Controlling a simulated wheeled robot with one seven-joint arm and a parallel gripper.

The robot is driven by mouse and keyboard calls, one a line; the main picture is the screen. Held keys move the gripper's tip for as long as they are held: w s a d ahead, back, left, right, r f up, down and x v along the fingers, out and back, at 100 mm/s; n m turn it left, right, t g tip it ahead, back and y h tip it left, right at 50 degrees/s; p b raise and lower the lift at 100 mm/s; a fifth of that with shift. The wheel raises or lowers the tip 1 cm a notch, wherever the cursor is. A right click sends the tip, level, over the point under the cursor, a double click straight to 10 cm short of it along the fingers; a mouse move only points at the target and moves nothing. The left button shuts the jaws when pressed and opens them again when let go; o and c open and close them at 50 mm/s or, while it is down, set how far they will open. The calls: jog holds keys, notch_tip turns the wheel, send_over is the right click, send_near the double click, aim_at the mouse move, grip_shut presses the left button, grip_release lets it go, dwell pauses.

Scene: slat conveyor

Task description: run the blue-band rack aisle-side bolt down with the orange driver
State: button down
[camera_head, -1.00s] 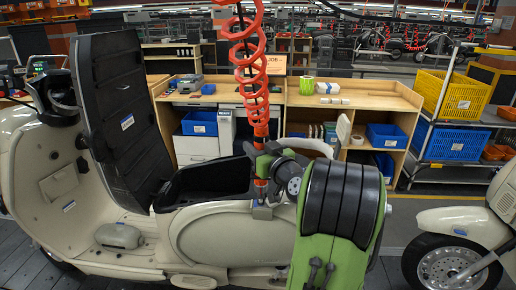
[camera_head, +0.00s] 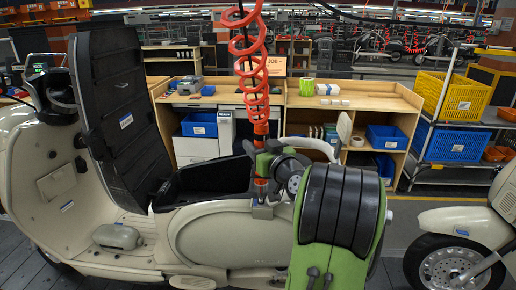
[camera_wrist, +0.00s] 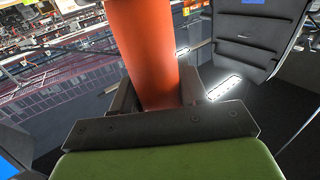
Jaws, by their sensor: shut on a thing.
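The orange driver (camera_head: 261,128) hangs upright below a red coiled hose. It also shows large in the wrist view (camera_wrist: 150,55). My gripper (camera_head: 263,172) is shut around the driver's body; in the wrist view its dark jaws (camera_wrist: 155,100) stand on both sides of it. The driver's lower end reaches down to a small grey block (camera_head: 262,211) on the rear of the cream scooter (camera_head: 215,235), just behind the open seat well. A small blue mark shows beside the block. The bolt itself is hidden or too small to see, and I cannot tell whether the tip touches it.
The raised black seat (camera_head: 122,120) stands left of the driver. A second cream scooter (camera_head: 455,225) is at the right. A wooden bench (camera_head: 375,95) with blue bins and a trolley with a yellow crate (camera_head: 460,95) stand behind.

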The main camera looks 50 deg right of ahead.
aim_at(259, 121)
jog(key=shift+r, duration=0.8)
dwell(1.1)
jog(key=shift+r, duration=0.1)
jog(key=shift+r+p, duration=1.6)
jog(key=shift+r, duration=1.1)
jog(key=shift+f, duration=0.1)
